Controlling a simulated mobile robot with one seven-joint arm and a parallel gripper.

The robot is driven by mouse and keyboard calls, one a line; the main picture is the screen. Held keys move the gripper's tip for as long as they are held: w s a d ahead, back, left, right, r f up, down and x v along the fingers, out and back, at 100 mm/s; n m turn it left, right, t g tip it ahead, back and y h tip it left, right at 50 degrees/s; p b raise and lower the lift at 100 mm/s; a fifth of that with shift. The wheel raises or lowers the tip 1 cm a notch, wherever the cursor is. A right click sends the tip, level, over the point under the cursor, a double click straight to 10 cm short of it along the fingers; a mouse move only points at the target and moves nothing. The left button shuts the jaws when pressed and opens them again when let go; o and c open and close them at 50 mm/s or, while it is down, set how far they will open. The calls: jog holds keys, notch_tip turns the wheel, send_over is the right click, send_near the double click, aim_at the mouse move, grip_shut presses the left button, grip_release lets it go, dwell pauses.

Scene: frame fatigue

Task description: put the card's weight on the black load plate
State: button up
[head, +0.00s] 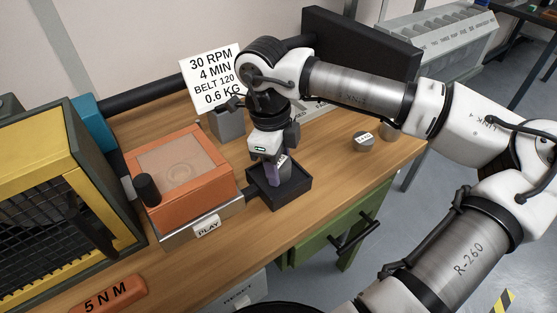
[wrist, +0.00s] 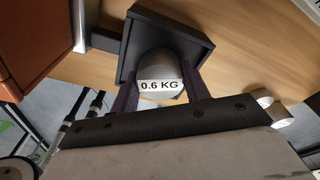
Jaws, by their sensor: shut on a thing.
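The card (head: 212,77) stands at the back and reads 30 RPM, 4 MIN, BELT 120, 0.6 KG. The black load plate (head: 299,189) is a square tray with a raised rim, beside the orange-topped box; it also shows in the wrist view (wrist: 196,46). My gripper (head: 276,175) points down over the plate. In the wrist view my gripper (wrist: 159,72) is shut on a grey cylindrical weight labelled 0.6 KG (wrist: 161,85), one finger on each side. The weight is within the plate's outline. I cannot tell whether it touches the plate's floor.
An orange-topped box (head: 178,172) with a PLAY label and black knob stands left of the plate. A yellow-framed cage (head: 62,200) is further left. A labelled grey weight (head: 363,142) stands on the bench to the right. Bare wood lies in front of the plate.

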jog(key=shift+f+b, duration=0.15)
jog(key=shift+b, duration=0.15)
jog(key=o, duration=1.4)
jog(key=shift+o, duration=0.2)
notch_tip(320, 180, up, 12)
jog(key=a, duration=0.1)
jog(key=shift+w+a+r, duration=0.2)
jog(key=shift+w, duration=0.05)
